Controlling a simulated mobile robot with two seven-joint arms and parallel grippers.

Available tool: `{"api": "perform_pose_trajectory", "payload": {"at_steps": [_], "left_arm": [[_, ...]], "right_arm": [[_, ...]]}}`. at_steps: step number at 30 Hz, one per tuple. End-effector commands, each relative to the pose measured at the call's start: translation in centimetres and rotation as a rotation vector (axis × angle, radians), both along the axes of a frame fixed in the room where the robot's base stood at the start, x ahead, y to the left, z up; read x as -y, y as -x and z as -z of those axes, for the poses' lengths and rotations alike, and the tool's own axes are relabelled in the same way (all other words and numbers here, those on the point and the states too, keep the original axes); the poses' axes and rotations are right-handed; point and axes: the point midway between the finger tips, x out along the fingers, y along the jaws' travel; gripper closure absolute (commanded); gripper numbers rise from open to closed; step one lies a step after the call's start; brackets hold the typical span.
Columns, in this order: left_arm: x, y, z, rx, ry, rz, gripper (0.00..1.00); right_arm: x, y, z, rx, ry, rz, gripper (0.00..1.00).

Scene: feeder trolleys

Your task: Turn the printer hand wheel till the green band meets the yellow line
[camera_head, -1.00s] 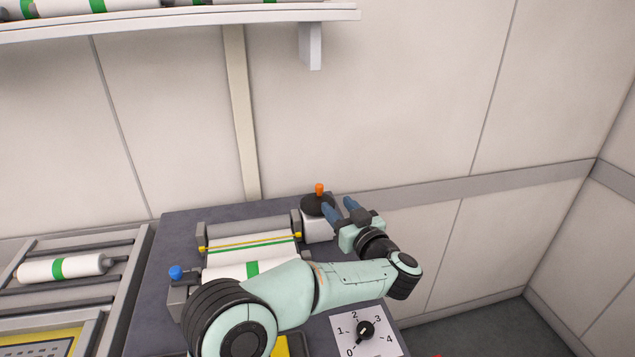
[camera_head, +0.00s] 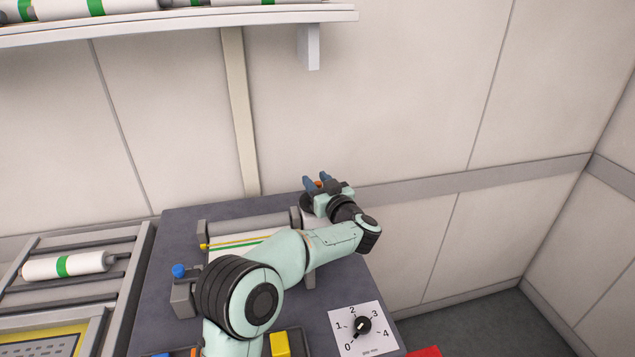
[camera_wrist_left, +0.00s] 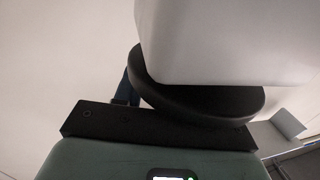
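The printer's hand wheel (camera_head: 306,201) is a black disc with an orange handle (camera_head: 318,184), at the printer's right end. My left gripper (camera_head: 315,181) is at the wheel, with its blue fingers on either side of the handle. Whether they press on it is unclear. In the left wrist view the black wheel (camera_wrist_left: 205,101) lies against a pale housing (camera_wrist_left: 230,40); the handle is hidden there. On the printer's white web, the green band (camera_head: 232,248) lies just in front of the yellow line (camera_head: 228,243), a thin gap apart. My left arm covers their right part. My right gripper is not in view.
A dial (camera_head: 363,325) marked 0 to 4 is at the front right of the dark bench (camera_head: 185,225). A blue knob (camera_head: 178,271) stands at the printer's left. A rack holds a white roll (camera_head: 85,264) at left. A shelf (camera_head: 200,20) hangs above.

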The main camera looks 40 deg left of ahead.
Motion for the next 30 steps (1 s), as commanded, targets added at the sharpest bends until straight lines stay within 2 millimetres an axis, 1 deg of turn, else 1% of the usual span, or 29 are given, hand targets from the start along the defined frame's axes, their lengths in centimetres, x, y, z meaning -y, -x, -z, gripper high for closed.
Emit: {"api": "perform_pose_trajectory", "payload": {"at_steps": [1,3,10,14,20,30], "left_arm": [[0.0,0.0,0.0,0.000,0.000,0.000,0.79],[0.0,0.0,0.0,0.000,0.000,0.000,1.00],[0.0,0.0,0.0,0.000,0.000,0.010,1.00],[0.1,0.0,0.0,0.000,-0.001,0.046,1.00],[0.5,0.0,0.1,0.000,-0.001,0.162,1.00],[1.2,-0.2,0.2,0.000,-0.001,0.416,1.00]], "right_arm": [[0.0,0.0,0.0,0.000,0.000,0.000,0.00],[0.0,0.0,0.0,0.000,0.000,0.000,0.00],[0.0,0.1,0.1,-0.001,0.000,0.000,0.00],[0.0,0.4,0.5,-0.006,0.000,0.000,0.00],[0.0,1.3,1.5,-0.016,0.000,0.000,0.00],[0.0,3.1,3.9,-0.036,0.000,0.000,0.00]]}}
